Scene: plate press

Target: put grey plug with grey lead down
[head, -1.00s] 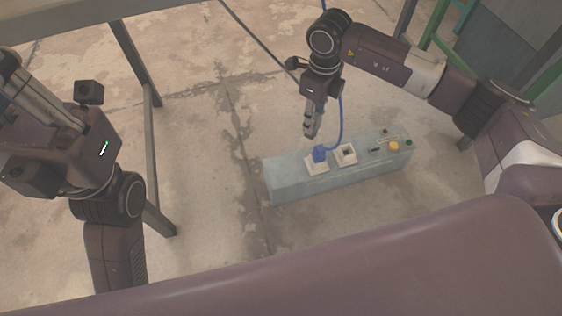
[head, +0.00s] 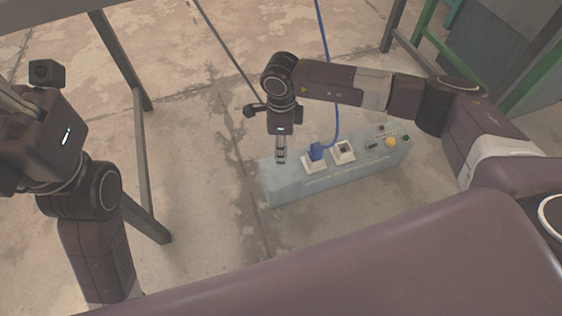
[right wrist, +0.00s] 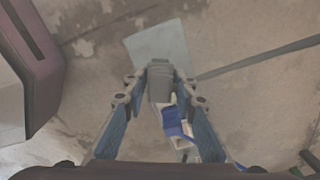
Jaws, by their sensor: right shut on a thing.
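My right gripper (head: 281,158) is shut on the grey plug, over the left end of the pale blue-grey socket box (head: 285,187). In the right wrist view the grey plug (right wrist: 160,78) sits between the two fingers (right wrist: 160,100). I cannot tell whether it touches the box top. The grey lead (head: 225,50) shows as a dark line running up to the top edge. A blue plug (head: 316,151) with a blue lead stands in the left socket; it also shows in the wrist view (right wrist: 173,122). My left gripper (head: 18,105) is at the far left, its fingers partly cut off.
The right white socket (head: 343,152) on the box is empty. A yellow button (head: 391,142) and a green one (head: 406,138) are at the right end. A dark metal frame leg (head: 143,160) stands left of the box. The concrete floor around the box is clear.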

